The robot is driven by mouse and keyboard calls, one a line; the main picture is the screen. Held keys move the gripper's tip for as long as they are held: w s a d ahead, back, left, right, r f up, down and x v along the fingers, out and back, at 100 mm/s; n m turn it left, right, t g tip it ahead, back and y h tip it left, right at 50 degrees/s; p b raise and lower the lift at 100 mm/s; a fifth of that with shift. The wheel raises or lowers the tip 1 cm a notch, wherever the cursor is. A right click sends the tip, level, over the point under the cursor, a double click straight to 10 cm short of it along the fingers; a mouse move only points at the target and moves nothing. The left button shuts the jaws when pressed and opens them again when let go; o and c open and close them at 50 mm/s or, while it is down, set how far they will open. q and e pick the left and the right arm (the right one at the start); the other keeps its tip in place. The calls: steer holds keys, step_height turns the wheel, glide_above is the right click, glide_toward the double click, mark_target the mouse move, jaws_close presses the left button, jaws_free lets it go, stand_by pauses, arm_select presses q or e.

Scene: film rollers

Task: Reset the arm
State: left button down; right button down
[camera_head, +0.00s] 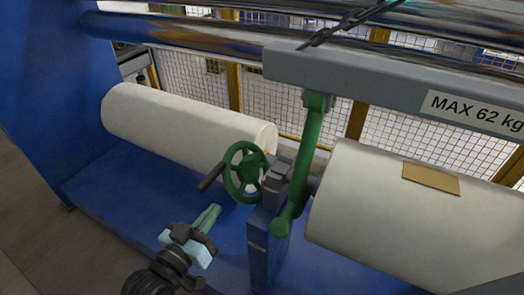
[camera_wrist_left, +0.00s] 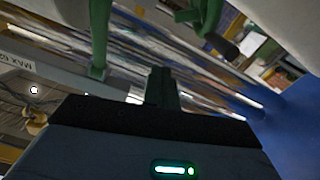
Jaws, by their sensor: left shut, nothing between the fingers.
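My left gripper (camera_head: 212,214) is low in the middle of the head view, its arm coming up from the bottom edge. Its fingers are shut and empty, above the blue base and in front of the green handwheel (camera_head: 245,172). A visible gap separates fingers and wheel. In the left wrist view the shut fingers (camera_wrist_left: 163,85) point up into the frame, with nothing between them. My right gripper is not in view.
A white film roll (camera_head: 185,125) lies behind the wheel on the blue base (camera_head: 110,195). A second roll (camera_head: 400,220) is at right. A green curved arm (camera_head: 299,165) hangs from the grey beam (camera_head: 380,80) right of the wheel. A dark handle (camera_head: 211,177) sticks out from the wheel.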

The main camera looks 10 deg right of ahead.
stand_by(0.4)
arm_select(q)
steer(key=s+a+f+g+y, duration=0.1)
steer(key=s+a+f+y, duration=0.2)
steer(key=s+a+f, duration=0.2)
steer(key=s+a+f+n+g+y, duration=0.1)
steer(key=s+a+f+g+y, duration=0.1)
steer(key=s+a+f, duration=0.3)
steer(key=s+a+f+n+g+y, duration=0.1)
steer(key=s+a+f, duration=0.4)
steer(key=s+f, duration=0.5)
step_height(320, 180, down, 6)
steer(key=g+y, duration=0.1)
steer(key=y, duration=0.1)
steer(key=shift+s+a+r+y, duration=0.2)
steer(key=shift+a+r+y, duration=0.05)
steer(key=shift+y, duration=0.15)
